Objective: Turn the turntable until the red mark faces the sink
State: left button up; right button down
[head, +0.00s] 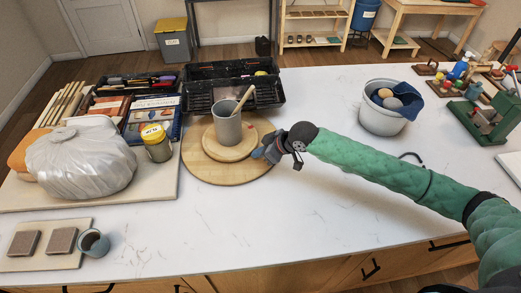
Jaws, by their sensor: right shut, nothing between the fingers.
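The wooden turntable (205,172) lies on the white counter left of centre. A smaller round board sits on it, bearing a grey cylindrical pot (228,128) with a wooden tool leaning out. A tiny reddish spot seems to show beside the pot on its right; I cannot tell for sure that it is the red mark. My right gripper (265,153) is shut and empty at the turntable's right edge, low over it; whether it touches is unclear. It hides part of that edge. I cannot make out a sink. My left gripper is out of view.
A black crate (262,90) stands behind the turntable. A bagged clay lump (80,160) and a yellow-lidded jar (156,143) are on the left. A grey bucket (383,119) stands right, behind my arm. The counter in front of the turntable is clear.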

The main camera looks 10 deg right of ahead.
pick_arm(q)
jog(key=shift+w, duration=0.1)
pick_arm(e)
jog(key=shift+s+a, duration=0.1)
jog(key=shift+s+d+r+p, duration=0.25)
jog(key=shift+s+d+p, duration=0.05)
jog(key=shift+s+p, duration=0.15)
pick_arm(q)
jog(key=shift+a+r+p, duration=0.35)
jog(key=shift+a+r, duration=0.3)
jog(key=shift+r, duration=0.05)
pick_arm(e)
jog(key=shift+s+d+r, duration=0.25)
jog(key=shift+s+d, duration=0.25)
